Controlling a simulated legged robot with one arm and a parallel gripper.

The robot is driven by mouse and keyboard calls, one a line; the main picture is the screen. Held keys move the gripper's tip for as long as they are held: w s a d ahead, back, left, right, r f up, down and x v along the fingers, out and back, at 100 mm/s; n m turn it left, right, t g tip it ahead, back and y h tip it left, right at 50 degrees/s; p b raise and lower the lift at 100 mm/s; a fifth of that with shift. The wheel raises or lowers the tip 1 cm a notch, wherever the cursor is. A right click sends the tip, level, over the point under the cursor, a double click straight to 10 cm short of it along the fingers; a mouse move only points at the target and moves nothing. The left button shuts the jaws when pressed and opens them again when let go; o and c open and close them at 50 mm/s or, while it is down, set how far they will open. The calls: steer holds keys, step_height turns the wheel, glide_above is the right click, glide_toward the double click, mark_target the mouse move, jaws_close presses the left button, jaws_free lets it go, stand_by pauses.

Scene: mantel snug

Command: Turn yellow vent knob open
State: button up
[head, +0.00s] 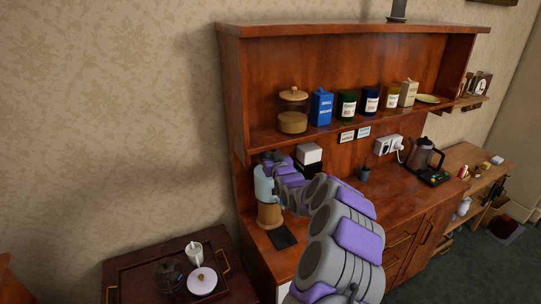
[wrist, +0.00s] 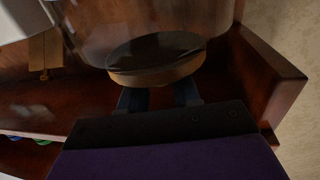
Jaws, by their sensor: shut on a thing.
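A pale glass vessel (head: 264,185) with a wooden lower part (head: 270,215) stands at the left end of the counter. My gripper is at its top in the head view, mostly hidden by my arm. In the wrist view, which is upside down, my gripper (wrist: 160,94) has two dark fingers meeting the vessel's tan-rimmed round piece (wrist: 155,75). The gripper is shut on a small part at that rim, which looks to be the yellow vent knob. The knob itself is hidden, so its colour and turn angle cannot be told.
A shelf (head: 335,129) with a glass jar (head: 292,112) and several canisters hangs above. A kettle (head: 421,151) stands farther right. A tray table (head: 170,251) is at lower left.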

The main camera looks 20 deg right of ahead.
steer(key=c, duration=0.3)
steer(key=shift+c, duration=0.2)
steer(key=shift+d+n+y+p, duration=0.2)
steer(key=shift+n+y+p, duration=0.2)
steer(key=shift+y+p, duration=0.2)
steer(key=shift+r+y+p, duration=0.1)
steer(key=shift+y+p, duration=0.2)
steer(key=shift+p, duration=0.15)
steer(key=n+y+p, duration=0.1)
steer(key=p, duration=0.1)
steer(key=n+y+p, duration=0.1)
steer(key=p, duration=0.1)
steer(key=shift+d+r+y+p, duration=0.2)
steer(key=shift+r+y+p, duration=0.05)
steer(key=shift+y+p, duration=0.05)
steer(key=n+y+p, duration=0.1)
steer(key=y+p, duration=0.1)
steer(key=p, duration=0.1)
steer(key=n+g+y+p, duration=0.1)
steer(key=y+p, duration=0.1)
steer(key=p, duration=0.2)
steer(key=shift+d+f+n, duration=0.1)
steer(key=shift+f+n, duration=0.1)
steer(key=shift+n, duration=0.2)
steer(key=shift+w+n+g+y+p, duration=0.1)
steer(key=shift+n+g+y+p, duration=0.2)
steer(key=shift+y+p, duration=0.25)
steer(key=o, duration=1)
steer(key=shift+f, duration=0.1)
